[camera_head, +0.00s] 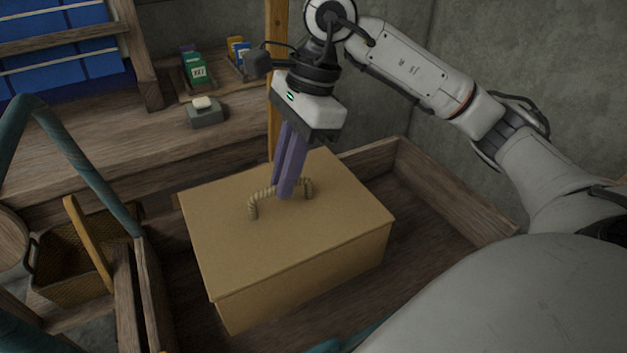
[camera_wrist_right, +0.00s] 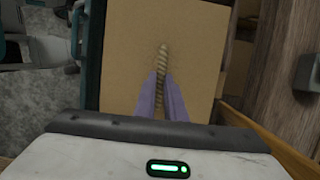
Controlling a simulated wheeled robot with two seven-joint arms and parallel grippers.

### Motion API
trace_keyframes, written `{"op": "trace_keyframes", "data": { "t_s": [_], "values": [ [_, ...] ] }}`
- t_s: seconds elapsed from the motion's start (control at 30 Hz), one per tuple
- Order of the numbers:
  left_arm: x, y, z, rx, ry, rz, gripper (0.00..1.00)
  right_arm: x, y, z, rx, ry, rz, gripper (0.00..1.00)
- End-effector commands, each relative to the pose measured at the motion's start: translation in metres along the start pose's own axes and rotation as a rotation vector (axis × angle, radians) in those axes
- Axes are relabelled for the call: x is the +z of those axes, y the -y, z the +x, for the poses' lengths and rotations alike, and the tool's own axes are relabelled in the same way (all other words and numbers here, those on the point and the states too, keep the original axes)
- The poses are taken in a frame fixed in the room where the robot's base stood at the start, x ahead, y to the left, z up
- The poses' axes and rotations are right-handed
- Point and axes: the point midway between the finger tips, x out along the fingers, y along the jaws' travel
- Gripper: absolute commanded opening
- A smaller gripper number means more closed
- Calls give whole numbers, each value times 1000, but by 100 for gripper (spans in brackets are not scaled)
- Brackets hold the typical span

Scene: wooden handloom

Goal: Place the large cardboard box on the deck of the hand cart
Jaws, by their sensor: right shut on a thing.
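The large cardboard box (camera_head: 290,225) is tan and closed, with a rope handle (camera_head: 253,208) on its lid. My right gripper (camera_head: 283,190) reaches down from above, and its purple fingers are shut on the rope handle. In the right wrist view the box (camera_wrist_right: 128,60) fills the middle, with the fingers (camera_wrist_right: 161,82) closed around the rope. Teal tubing, which looks like part of the hand cart, shows at the left (camera_head: 85,170). The cart's deck is not clearly seen, and I cannot tell what is under the box. My left gripper is not in view.
A wooden trough (camera_head: 430,190) with raised sides lies behind and right of the box. A wicker basket (camera_head: 75,265) stands at left. A wooden bench (camera_head: 120,140) holds small cartons (camera_head: 195,72) and a grey block (camera_head: 205,115). A wooden post (camera_head: 277,60) rises behind the box.

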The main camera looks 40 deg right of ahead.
Motion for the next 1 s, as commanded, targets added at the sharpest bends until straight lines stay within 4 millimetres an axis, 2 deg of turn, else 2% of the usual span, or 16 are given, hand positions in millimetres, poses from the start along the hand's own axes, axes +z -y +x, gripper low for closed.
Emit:
{"op": "trace_keyframes", "data": {
  "t_s": [0.43, 0.67, 0.83, 1.0],
  "values": [
    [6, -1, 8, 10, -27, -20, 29, -21, -2, 67, 1, 0, 0, 0],
    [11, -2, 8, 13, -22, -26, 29, -26, -2, 84, -1, 0, -1, 0],
    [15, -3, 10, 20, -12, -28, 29, -34, -3, 108, 0, 0, 0, 0],
    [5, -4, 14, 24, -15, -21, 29, -34, -2, 111, -3, 2, -2, 0]
  ]
}}
